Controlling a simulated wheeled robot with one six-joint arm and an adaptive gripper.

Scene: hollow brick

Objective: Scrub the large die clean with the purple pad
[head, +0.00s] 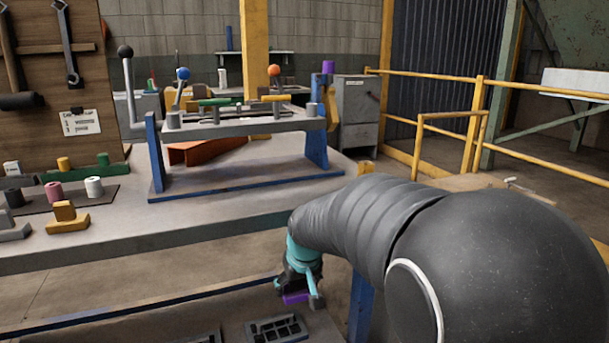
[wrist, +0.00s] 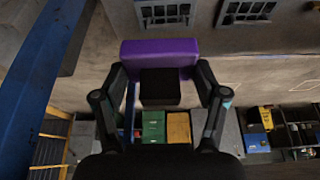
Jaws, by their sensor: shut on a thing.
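My gripper (head: 299,293) is shut on the purple pad (wrist: 160,48), with one finger at each end of it. A black block sits against the pad between the fingers in the wrist view. The pad also shows in the head view (head: 295,298), above the lower shelf. A grey slotted die (head: 278,328) lies on that shelf, just below and left of the pad, apart from it. It shows cut off at the top of the wrist view (wrist: 165,13). A second slotted die (wrist: 245,11) lies beside it. I cannot tell for sure which is the large die.
A blue post (head: 361,305) stands close to the right of my gripper. The grey bench top (head: 130,220) overhangs behind the shelf, carrying a blue-legged lever rig (head: 240,128) and small coloured blocks. Green (wrist: 153,126) and yellow bins (wrist: 179,128) show in the wrist view.

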